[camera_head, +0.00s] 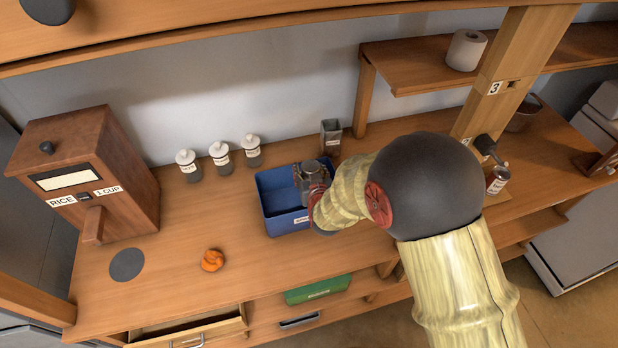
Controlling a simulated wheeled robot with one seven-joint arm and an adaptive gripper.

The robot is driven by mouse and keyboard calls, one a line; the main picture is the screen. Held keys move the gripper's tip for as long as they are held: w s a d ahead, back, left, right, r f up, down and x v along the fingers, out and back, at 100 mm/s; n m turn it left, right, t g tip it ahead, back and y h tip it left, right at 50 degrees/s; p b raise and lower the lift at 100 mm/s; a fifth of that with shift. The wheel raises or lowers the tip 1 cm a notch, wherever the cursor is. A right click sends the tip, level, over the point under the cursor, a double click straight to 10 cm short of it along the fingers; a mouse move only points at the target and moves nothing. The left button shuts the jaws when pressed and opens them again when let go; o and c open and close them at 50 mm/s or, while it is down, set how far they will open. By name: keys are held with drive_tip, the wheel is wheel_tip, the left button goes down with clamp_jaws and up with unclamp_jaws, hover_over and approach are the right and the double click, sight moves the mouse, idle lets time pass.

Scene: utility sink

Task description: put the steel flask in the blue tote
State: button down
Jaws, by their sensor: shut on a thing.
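The blue tote (277,224) stands on the wooden counter near the middle of the view, with a white label on its front. The steel flask (312,167) shows as a grey metallic shape at the tote's right part, partly hidden by my gripper. My gripper (311,183) reaches in from the right and is shut on the flask, over or inside the tote's opening. My arm hides the tote's right side. I cannot tell whether the flask touches the tote's floor.
Several containers stand behind: white-lidded jars (221,155) and a grey open-topped canister (331,137). A wooden rice dispenser (90,175) stands left. An orange cloth-like lump (212,260) and dark disc (126,264) lie in front. A post (510,75) and shelf (415,70) rise at right.

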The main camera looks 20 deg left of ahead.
drive_tip(key=shift+f, duration=1.7)
drive_tip(key=c, duration=0.9)
unclamp_jaws()
drive_tip(key=shift+o, duration=0.3)
drive_tip(key=shift+s, duration=0.1)
drive_tip(key=v, duration=1.2)
drive_tip(key=shift+d, duration=0.1)
